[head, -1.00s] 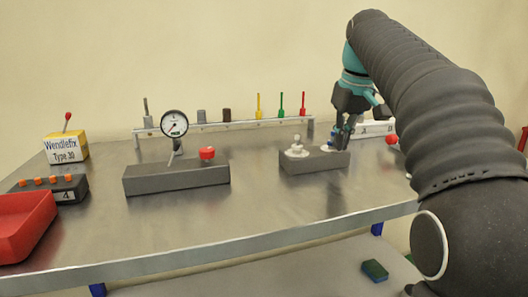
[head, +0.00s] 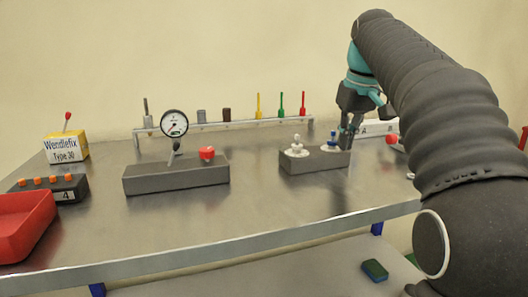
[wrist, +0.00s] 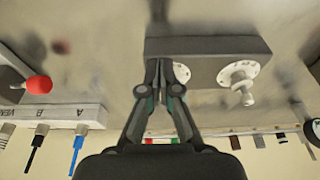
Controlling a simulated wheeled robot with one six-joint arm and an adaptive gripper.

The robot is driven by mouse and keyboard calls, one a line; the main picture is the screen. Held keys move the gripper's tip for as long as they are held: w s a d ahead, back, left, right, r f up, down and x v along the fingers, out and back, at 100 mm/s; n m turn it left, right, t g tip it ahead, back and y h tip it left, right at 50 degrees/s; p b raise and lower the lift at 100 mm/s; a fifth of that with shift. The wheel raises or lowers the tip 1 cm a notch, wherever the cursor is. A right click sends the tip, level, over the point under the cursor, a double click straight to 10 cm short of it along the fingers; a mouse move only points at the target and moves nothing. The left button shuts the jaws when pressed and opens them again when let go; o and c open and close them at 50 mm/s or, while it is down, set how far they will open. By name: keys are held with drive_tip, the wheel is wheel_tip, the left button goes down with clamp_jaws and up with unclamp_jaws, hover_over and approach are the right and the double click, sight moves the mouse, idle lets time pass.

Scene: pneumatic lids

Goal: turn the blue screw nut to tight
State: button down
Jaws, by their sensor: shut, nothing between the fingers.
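The blue screw nut (head: 333,137) stands upright on a white round base at the right end of a small grey block (head: 315,163). My gripper (head: 347,146) is shut and empty, just right of the blue nut in the head view, close to the block's right end. In the wrist view the shut fingers (wrist: 158,72) lie over the end of the grey block (wrist: 215,46). A white round base (wrist: 181,72) shows partly behind one finger there; the blue nut itself is hidden. I cannot tell whether the fingers touch anything.
A second fitting with a white nut (head: 296,144) stands on the block's left end. A tool rack (head: 230,124) runs behind.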

drive_tip(key=w+v, duration=0.1)
drive_tip(key=v, duration=0.5)
drive_tip(key=shift+a, duration=0.15)
drive_tip(key=shift+r, duration=0.1)
drive_tip(key=shift+a+f+b, duration=0.25)
drive_tip(key=shift+f+b, duration=0.15)
drive_tip(key=shift+f, duration=0.6)
drive_tip(key=shift+a+f+b, duration=0.25)
drive_tip(key=shift+f+b, duration=0.1)
drive_tip(key=shift+f, duration=0.65)
drive_tip(key=shift+a+f+b, duration=0.25)
drive_tip(key=shift+f+b, duration=0.15)
drive_tip(key=shift+f, duration=0.6)
drive_tip(key=shift+w+r+p, duration=0.1)
drive_tip(key=shift+w+p, duration=0.1)
drive_tip(key=shift+p, duration=0.3)
